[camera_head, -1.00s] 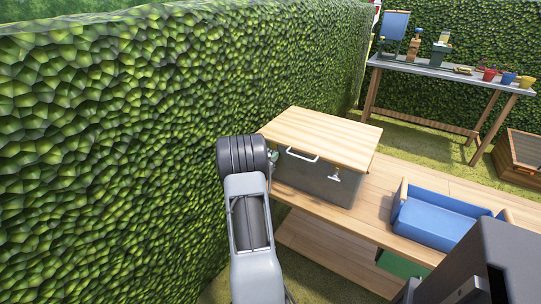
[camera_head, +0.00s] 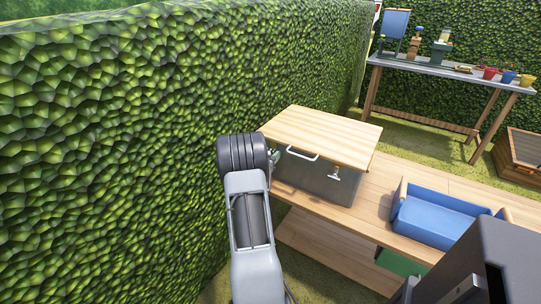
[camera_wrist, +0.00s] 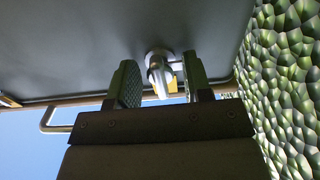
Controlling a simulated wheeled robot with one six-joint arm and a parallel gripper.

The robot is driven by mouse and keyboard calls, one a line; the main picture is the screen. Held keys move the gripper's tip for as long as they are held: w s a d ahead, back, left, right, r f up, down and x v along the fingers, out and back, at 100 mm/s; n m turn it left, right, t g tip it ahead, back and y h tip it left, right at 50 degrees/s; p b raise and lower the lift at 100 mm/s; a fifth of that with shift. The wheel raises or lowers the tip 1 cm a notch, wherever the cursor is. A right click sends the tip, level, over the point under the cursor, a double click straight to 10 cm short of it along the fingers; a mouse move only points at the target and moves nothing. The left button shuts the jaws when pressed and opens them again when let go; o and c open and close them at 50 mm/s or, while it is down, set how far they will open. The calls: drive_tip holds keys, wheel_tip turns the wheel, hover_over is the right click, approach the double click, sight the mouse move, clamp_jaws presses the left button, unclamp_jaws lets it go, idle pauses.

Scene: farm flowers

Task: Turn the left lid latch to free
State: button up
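The grey box (camera_head: 318,182) with a light wooden lid (camera_head: 320,135) stands on the wooden bench, lid down. In the wrist view, the left lid latch (camera_wrist: 160,72) is a pale metal knob with a short lever on the box's dark front (camera_wrist: 85,45). My gripper (camera_wrist: 160,84) is open, with one finger on each side of the latch. The right finger is nearer to it; I cannot tell whether either touches. In the head view the left latch is hidden behind my arm, and only a bit of my gripper (camera_head: 274,157) shows. The right latch (camera_head: 335,173) is in plain view.
A white handle (camera_head: 300,153) is on the lid's front edge. A tall hedge (camera_head: 120,150) rises close on the left of my arm. A blue tray (camera_head: 435,220) sits on the bench (camera_head: 375,200) to the right. A table (camera_head: 440,70) with pots stands far back.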

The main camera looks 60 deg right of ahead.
drive_tip(key=a, duration=1.3)
drive_tip(key=shift+a+p, duration=0.35)
drive_tip(key=shift+a, duration=0.05)
